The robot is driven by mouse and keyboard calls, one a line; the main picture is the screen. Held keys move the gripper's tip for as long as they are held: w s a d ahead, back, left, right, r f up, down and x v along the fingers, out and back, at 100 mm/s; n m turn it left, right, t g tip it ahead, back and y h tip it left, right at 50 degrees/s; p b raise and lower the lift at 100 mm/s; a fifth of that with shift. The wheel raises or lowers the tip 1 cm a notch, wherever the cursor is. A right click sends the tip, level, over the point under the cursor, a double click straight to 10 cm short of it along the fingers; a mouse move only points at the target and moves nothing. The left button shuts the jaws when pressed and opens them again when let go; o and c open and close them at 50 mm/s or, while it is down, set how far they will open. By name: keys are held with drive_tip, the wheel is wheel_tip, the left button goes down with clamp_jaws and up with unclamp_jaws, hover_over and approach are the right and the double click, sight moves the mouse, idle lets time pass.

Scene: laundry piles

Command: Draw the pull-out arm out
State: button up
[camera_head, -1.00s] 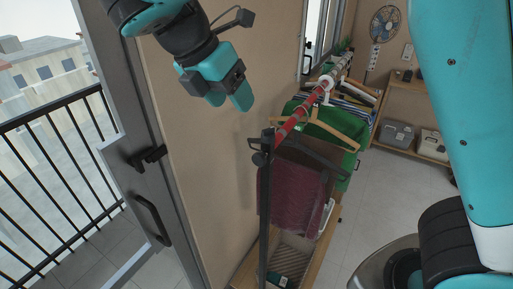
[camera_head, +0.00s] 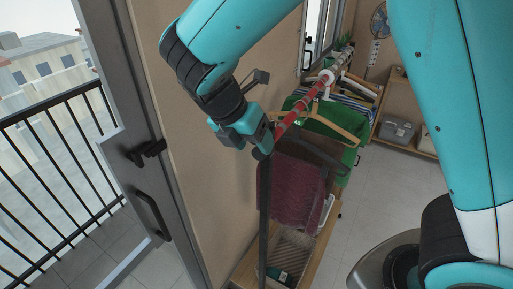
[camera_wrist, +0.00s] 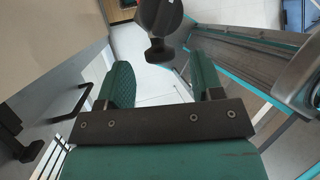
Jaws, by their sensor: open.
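A clothes rack has a red-striped rail (camera_head: 300,112) running away from me, and a black upright post (camera_head: 264,215) at its near end. I cannot tell for sure which part is the pull-out arm. My gripper (camera_head: 262,138) is at the top of the post and hides the fitting there. In the wrist view, a black knob-like fitting (camera_wrist: 159,22) lies ahead, in line with the gap between my open, empty fingers (camera_wrist: 163,75). I cannot tell whether they touch it.
A maroon garment (camera_head: 288,193), a green garment (camera_head: 340,150) and hangers hang from the rack. The wall (camera_head: 205,150) is close on the left, beside a door frame with a black handle (camera_head: 152,215). Floor (camera_head: 400,190) is clear on the right.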

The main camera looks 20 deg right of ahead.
sight(257, 148)
drive_tip(key=shift+x, duration=1.5)
drive_tip(key=shift+c, duration=0.3)
